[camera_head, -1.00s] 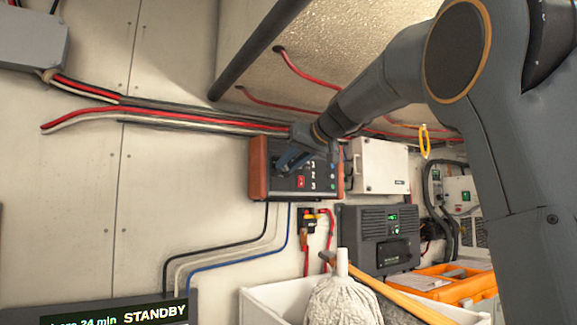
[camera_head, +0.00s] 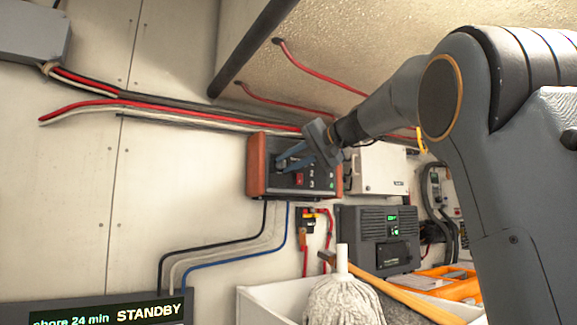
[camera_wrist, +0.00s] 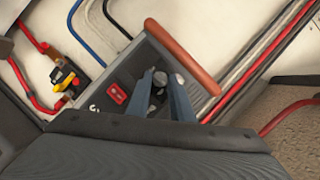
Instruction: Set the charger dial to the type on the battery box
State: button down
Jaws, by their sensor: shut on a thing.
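The charger (camera_head: 262,185) is a dark panel with wooden end cheeks on the wall; it also shows tilted in the wrist view (camera_wrist: 138,60). It carries a red switch (camera_wrist: 117,93) and white marks, with a "2" and "3" readable in the head view. My gripper (camera_head: 284,162) is at the panel's face. In the wrist view its two blue-grey fingers (camera_wrist: 167,80) are shut on a small dark round dial (camera_wrist: 158,90), mostly hidden between them. The dial's pointer and setting cannot be read. I cannot make out a labelled battery box.
A white box (camera_head: 378,168) and a dark unit with a green display (camera_head: 380,240) are right of the charger. A mop (camera_head: 343,300) stands in a white bin (camera_head: 258,300). Cables (camera_head: 180,112) run along the wall.

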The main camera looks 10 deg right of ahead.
jog(key=shift+r, duration=0.15)
dwell(0.4)
jog(key=c, duration=1.6)
grip_release()
jog(key=shift+b+v, duration=1.4)
jog(key=shift+v, duration=2.45)
jog(key=shift+f, duration=0.2)
